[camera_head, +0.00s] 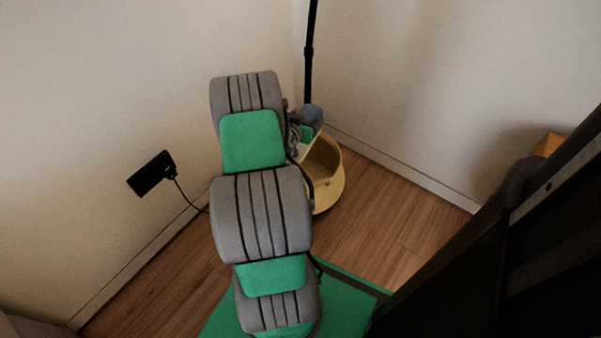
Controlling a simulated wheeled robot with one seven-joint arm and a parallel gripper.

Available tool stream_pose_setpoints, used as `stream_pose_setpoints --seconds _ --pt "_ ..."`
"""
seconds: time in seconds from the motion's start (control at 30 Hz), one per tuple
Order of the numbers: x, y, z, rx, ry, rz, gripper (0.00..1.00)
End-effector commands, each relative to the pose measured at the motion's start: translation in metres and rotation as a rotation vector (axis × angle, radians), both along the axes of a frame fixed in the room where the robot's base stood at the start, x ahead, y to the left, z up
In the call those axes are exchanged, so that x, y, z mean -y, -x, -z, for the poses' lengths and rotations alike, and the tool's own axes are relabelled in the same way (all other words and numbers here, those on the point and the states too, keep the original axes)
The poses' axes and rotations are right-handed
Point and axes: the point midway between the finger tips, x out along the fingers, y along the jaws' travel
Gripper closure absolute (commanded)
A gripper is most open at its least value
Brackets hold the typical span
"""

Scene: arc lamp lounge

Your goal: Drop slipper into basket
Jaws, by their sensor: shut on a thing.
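The basket (328,180) is a round, pale yellow tub on the wood floor near the corner, with its open top showing. My grey and green padded arm reaches up the middle of the picture and covers the basket's left part. My gripper (303,142) is at the basket's far left rim, mostly hidden behind the arm, and its fingertips do not show clearly. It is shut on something. The slipper cannot be told apart clearly; a small pale edge by the gripper, over the basket's rim, may be part of it.
A black lamp pole (309,55) rises in the corner behind the basket. A black wall box (152,174) with a cord is on the left wall. A green mat (345,300) lies in front. Bare wood floor (385,215) is clear right of the basket.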

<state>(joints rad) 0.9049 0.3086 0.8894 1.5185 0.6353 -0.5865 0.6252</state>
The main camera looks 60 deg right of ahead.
Motion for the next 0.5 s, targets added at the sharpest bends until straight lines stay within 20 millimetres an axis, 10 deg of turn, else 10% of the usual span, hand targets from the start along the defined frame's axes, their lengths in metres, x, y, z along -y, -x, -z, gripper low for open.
stream_pose_setpoints --seconds 0.5 --pt "0.000 -0.001 0.042 0.000 0.001 -0.002 0.61"
